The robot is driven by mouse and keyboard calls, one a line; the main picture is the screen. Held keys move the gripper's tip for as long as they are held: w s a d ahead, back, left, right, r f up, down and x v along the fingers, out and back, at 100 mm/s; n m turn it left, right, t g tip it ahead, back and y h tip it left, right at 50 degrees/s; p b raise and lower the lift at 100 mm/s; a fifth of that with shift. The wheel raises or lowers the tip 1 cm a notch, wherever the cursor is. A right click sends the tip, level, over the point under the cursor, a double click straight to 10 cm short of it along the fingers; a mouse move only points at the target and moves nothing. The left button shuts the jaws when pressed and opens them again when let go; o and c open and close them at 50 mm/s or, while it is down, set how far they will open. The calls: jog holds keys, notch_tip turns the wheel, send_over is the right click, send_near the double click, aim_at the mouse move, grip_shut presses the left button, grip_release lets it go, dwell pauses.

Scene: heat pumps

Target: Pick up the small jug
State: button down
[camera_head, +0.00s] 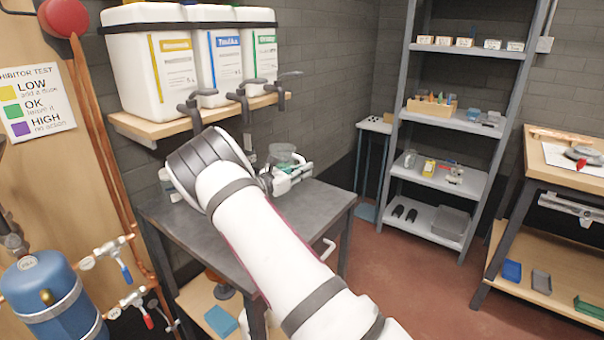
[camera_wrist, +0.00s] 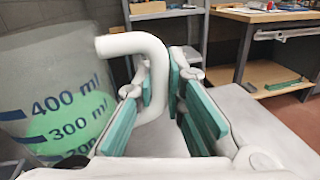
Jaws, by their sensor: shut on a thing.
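The small jug (camera_wrist: 45,85) fills the left of the wrist view, a clear beaker with blue marks such as 400 ml and 300 ml and green contents. Its white curved handle (camera_wrist: 135,43) runs between the teal pads of my gripper (camera_wrist: 163,88), which is shut on it. In the head view the jug (camera_head: 284,153) shows over the dark table (camera_head: 325,198), just beyond my gripper (camera_head: 291,180). My wrist and gripper hide its lower part. I cannot tell whether its base touches the tabletop.
Several white containers (camera_head: 150,70) with taps (camera_head: 240,92) stand on a wooden shelf above the table, close to my arm. A small white tub (camera_head: 167,183) stands left of my wrist. A grey shelf rack (camera_head: 440,177) and a workbench (camera_head: 560,185) stand right, with bare floor between.

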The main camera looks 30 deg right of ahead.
jog(key=shift+r, duration=0.8)
jog(key=s+d+r+p, duration=0.1)
jog(key=s+r+p, duration=0.1)
jog(key=s, duration=1.3)
jog(key=shift+s, duration=0.35)
